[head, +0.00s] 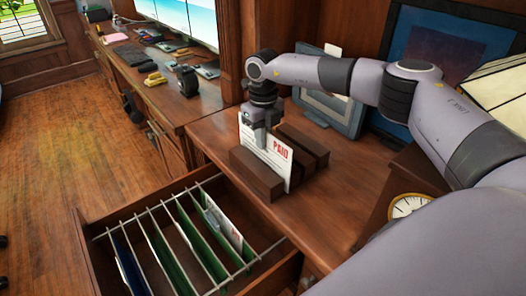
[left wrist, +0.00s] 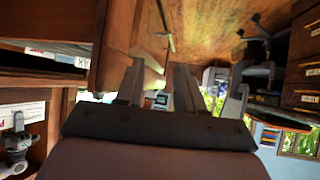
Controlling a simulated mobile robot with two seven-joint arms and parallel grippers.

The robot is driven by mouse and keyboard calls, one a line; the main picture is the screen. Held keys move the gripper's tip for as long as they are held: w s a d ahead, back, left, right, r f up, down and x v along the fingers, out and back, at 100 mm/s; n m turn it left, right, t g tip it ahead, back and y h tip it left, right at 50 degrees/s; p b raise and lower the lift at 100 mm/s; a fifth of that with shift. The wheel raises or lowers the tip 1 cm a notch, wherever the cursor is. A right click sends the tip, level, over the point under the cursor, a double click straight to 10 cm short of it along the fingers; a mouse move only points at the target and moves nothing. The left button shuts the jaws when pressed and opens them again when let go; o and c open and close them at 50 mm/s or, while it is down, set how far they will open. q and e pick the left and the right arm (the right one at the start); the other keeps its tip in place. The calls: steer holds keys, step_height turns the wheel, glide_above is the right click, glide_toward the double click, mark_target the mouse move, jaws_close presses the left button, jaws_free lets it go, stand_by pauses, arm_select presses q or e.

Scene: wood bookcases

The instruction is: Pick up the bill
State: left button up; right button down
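The bill (head: 278,152) is a white sheet with red "PAID" lettering. It stands upright in a slot of a dark wooden holder (head: 257,176) on the desk. My right gripper (head: 260,138) points down at the bill's upper left part, and its fingers overlap the paper in the head view. Whether its fingers are closed on the paper is too small to tell. My left gripper (left wrist: 158,88) shows in the left wrist view, with a gap between its fingers and nothing held. It is outside the head view.
An open drawer (head: 92,228) with hanging green and blue files (head: 200,245) lies below the desk (head: 335,205). A picture frame (head: 350,118) stands behind the holder, and a clock (head: 408,205) is at right.

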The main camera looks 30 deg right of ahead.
stand_by(0.3)
step_height(320, 180, up, 20)
stand_by(0.6)
steer(key=shift+a+f, duration=0.1)
stand_by(0.8)
